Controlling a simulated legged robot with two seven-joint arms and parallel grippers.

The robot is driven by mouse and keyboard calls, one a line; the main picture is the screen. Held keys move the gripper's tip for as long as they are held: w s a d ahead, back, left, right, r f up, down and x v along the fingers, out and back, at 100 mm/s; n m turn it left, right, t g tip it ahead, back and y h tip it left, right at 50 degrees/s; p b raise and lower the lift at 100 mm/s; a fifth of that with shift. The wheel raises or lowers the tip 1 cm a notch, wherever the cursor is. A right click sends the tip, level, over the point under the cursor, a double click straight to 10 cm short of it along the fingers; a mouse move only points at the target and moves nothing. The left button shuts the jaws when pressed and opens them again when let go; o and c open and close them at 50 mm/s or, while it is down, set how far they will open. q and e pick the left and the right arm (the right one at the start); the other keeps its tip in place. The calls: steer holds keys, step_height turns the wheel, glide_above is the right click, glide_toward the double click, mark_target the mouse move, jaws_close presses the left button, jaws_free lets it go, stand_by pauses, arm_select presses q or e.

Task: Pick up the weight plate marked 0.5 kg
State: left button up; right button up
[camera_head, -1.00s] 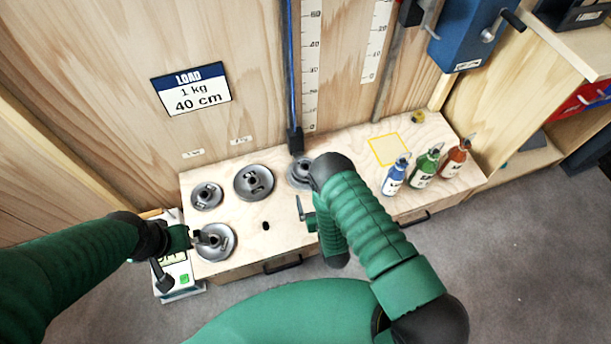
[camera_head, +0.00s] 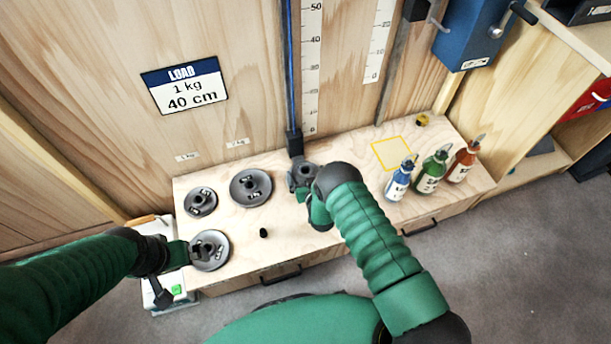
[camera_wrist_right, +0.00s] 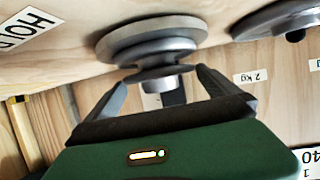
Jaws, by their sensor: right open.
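Grey round weight plates lie on the wooden bench: a small one (camera_head: 201,202) at back left, a larger one (camera_head: 250,188) beside it, and one (camera_head: 215,262) at front left. Their markings are too small to read surely, so I cannot tell which is 0.5 kg.
Blue, green and red bottles (camera_head: 429,172) stand at the bench's right, beside a yellow outlined square (camera_head: 390,153). A white device (camera_head: 165,284) sits left of the bench. A load card (camera_head: 185,85) reads 1 kg, 40 cm. A dark hole or spot (camera_head: 263,233) marks the bench front.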

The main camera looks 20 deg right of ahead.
steer(key=shift+r, duration=0.15)
steer(key=shift+c, duration=0.4)
steer(key=c, duration=1.7)
